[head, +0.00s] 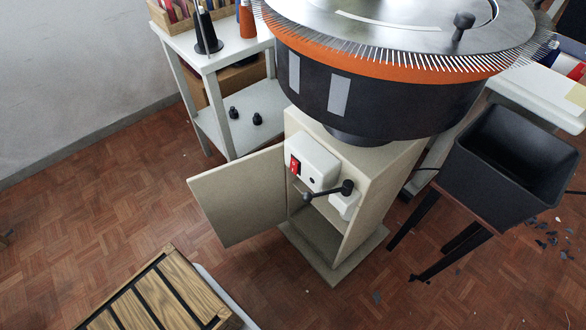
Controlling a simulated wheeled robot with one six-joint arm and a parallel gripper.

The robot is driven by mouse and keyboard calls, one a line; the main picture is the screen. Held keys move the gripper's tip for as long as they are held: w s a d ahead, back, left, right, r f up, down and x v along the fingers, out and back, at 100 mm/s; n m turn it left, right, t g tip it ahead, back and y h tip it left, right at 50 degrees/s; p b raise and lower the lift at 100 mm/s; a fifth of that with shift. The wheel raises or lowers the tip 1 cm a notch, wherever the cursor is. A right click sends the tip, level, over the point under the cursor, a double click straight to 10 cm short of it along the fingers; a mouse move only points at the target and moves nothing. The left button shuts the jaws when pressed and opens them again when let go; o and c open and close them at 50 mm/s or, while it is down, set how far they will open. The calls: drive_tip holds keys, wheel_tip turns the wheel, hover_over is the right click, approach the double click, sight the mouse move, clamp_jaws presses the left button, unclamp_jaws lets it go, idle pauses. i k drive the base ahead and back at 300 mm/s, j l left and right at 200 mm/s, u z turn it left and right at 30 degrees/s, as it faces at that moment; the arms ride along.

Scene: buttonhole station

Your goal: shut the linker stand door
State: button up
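The linker stand (379,167) is a beige cabinet under a large round black linker drum with an orange band (400,70) and a ring of thin needles. Its door (240,196) is a flat beige panel on the left side. The door stands wide open, swung out to the left, and the inside of the stand (318,232) shows. A white switch box with a red switch (295,165) sits on the front above the opening. A black crank handle (328,191) sticks out in front of the opening. My gripper is not in view.
A white shelf table (212,62) with cones stands behind the door. A black bin (510,160) on legs stands at the right. A wooden slatted crate (160,295) is at the lower left. Parquet floor (130,190) is clear left of the door.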

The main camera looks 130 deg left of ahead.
sight(242, 199)
drive_tip(key=u, duration=3.7)
drive_tip(key=z, duration=3.2)
drive_tip(key=k+j+z, duration=0.2)
drive_tip(key=k+z, duration=0.2)
drive_tip(key=k, duration=0.2)
drive_tip(key=k+z, duration=0.35)
drive_tip(key=k, duration=0.3)
drive_tip(key=k+l+z, duration=0.2)
drive_tip(key=k, duration=1.4)
drive_tip(key=u, duration=0.4)
drive_tip(key=k+j+u, duration=0.1)
drive_tip(key=u, duration=0.65)
drive_tip(key=j+u, duration=0.15)
drive_tip(key=u, duration=0.2)
drive_tip(key=k, duration=0.05)
